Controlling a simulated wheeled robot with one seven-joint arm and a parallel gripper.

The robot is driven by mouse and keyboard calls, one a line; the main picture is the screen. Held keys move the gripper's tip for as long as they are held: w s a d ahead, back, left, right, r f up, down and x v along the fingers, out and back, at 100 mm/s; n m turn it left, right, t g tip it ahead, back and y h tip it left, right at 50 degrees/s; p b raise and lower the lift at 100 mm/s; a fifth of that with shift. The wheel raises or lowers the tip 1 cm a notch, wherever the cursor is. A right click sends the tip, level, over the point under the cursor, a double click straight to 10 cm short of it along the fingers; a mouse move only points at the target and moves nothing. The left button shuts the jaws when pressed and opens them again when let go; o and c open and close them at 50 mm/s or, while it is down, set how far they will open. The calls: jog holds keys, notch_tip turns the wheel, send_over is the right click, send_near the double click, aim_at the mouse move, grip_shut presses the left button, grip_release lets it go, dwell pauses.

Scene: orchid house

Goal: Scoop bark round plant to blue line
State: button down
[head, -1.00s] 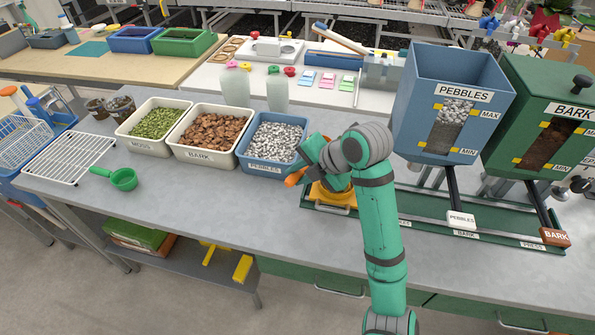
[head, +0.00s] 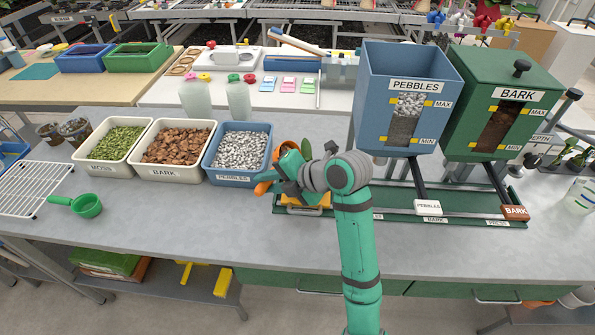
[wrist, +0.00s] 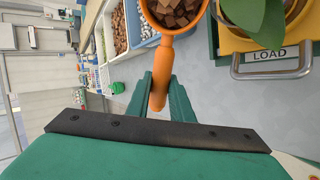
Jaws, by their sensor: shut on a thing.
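My gripper (wrist: 162,95) is shut on the handle of an orange scoop (wrist: 157,75). In the wrist view the scoop's bowl holds brown bark chunks (wrist: 175,12). The bowl is beside the plant, whose green leaf (wrist: 258,18) hangs over a yellow holder (wrist: 238,42) with a LOAD plate. In the head view my gripper (head: 283,178) and the scoop are at the left end of the green press rail, over the yellow holder (head: 318,200), and hide most of the plant. The blue line is not visible. The bark tub (head: 168,174) stands further left.
The pebbles tub (head: 212,160) is close left of my gripper, with the moss tub (head: 95,150) furthest left. A blue pebbles hopper (head: 375,90) and green bark hopper (head: 470,95) stand right, over the rail. A green scoop (head: 88,206) lies on the bench.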

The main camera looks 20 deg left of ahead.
jog(key=shift+d+r+y, duration=0.15)
jog(key=shift+r+y, duration=0.05)
jog(key=shift+y, duration=0.6)
jog(key=h, duration=0.2)
jog(key=shift+a+h, duration=0.25)
jog(key=shift+h, duration=0.05)
jog(key=shift+a+f+h, duration=0.1)
jog(key=shift+f+h, duration=0.2)
jog(key=shift+h, duration=0.6)
